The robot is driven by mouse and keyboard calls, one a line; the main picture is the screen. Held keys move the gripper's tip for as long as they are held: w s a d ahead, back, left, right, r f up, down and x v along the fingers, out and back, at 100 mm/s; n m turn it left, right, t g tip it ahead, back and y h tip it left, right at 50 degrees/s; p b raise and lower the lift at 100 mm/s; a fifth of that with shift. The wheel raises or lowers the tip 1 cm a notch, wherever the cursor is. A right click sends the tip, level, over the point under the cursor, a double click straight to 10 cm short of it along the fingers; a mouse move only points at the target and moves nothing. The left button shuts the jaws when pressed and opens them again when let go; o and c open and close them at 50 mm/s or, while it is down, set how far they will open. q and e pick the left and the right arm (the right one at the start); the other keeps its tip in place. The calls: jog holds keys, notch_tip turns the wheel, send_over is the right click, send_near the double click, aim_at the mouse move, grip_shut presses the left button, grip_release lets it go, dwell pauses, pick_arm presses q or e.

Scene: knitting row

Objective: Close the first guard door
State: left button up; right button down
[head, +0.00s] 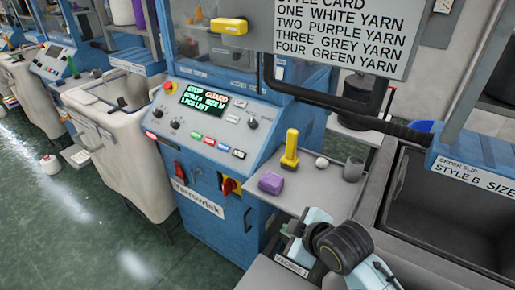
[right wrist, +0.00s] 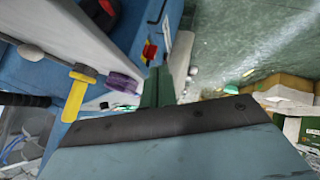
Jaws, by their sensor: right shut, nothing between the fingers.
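The first machine's guard door shows at the top of the head view as a clear pane (head: 205,48) in a blue frame, with a yellow handle (head: 229,26) at its upper part. The top of the door is cut off, and I cannot tell exactly how far it stands open. The machine's display (head: 203,98) reads STOP GUARD in part. My right gripper (head: 291,229) is low at the front, below and right of the door, apart from the handle. In the right wrist view its dark green fingers (right wrist: 157,88) are shut and empty. My left gripper is not in view.
A grey side shelf (head: 305,185) holds a purple block (head: 271,183), a yellow upright tool (head: 290,148) and a grey cup (head: 353,169). A style card (head: 345,35) hangs above. A dark bin (head: 450,205) stands right, a white bin (head: 120,140) left.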

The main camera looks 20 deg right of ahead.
jog(key=w+d+r+n+t+y, duration=0.25)
jog(key=w+r+n+t, duration=0.7)
jog(key=w+r, duration=1.05)
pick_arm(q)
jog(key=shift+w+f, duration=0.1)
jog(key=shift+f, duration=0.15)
pick_arm(e)
jog(key=w+n+g, duration=0.1)
jog(key=w+n, duration=0.1)
jog(key=w, duration=0.9)
jog(key=shift+r, duration=0.3)
jog(key=shift+d, duration=0.1)
